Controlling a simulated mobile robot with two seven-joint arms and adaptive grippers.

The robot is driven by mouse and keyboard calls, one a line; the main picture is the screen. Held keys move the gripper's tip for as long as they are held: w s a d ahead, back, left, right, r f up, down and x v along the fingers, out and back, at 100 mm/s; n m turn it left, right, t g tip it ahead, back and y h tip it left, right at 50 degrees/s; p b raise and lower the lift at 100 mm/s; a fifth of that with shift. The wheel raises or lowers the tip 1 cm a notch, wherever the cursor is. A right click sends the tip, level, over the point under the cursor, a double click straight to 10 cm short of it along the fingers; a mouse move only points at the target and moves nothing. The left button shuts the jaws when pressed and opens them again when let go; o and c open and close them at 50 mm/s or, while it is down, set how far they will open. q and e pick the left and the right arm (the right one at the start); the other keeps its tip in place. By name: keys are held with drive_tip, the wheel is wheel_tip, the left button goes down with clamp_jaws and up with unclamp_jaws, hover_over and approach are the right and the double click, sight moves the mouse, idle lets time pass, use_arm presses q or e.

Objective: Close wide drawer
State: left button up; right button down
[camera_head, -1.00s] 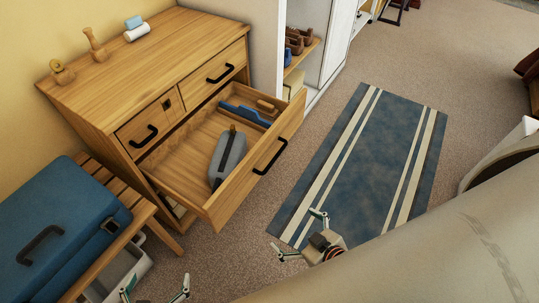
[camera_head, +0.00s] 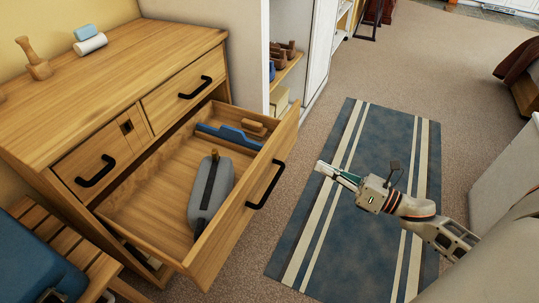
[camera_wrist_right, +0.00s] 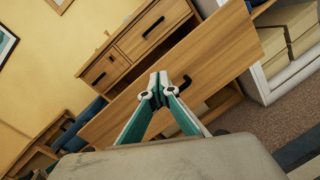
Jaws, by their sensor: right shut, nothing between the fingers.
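The wide drawer (camera_head: 225,233) of the wooden dresser (camera_head: 133,112) is pulled far out. Its black handle (camera_head: 266,186) is on the front panel. Inside lie a grey case with a dark strip (camera_head: 211,192), a blue item (camera_head: 228,136) and a wooden brush-like piece (camera_head: 253,127). My right gripper (camera_head: 326,172) is shut and empty, to the right of the drawer front and apart from it in the head view. In the right wrist view the closed fingertips (camera_wrist_right: 159,78) point toward the drawer front (camera_wrist_right: 205,62); the handle (camera_wrist_right: 180,84) shows just beyond them. My left gripper is not in view.
A blue striped rug (camera_head: 358,210) lies on the carpet under my right arm. A slatted bench (camera_head: 62,240) with a blue suitcase (camera_head: 35,272) stands at the lower left. An open white cabinet (camera_head: 305,60) stands behind the drawer. Carpet is clear at the back right.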

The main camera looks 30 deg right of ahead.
wheel_tip(320, 180, down, 2)
drive_tip(key=n+g+y+b, duration=0.1)
drive_tip(key=n+b, duration=0.1)
drive_tip(key=n, duration=0.3)
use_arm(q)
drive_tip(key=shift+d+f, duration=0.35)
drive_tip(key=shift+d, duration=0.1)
use_arm(e)
drive_tip(key=n+y, duration=0.1)
drive_tip(key=n, duration=0.1)
approach(269, 149)
drive_tip(key=x, duration=0.7)
drive_tip(key=shift+d, duration=0.1)
drive_tip(key=shift+r, duration=0.1)
use_arm(q)
drive_tip(key=shift+b, duration=0.3)
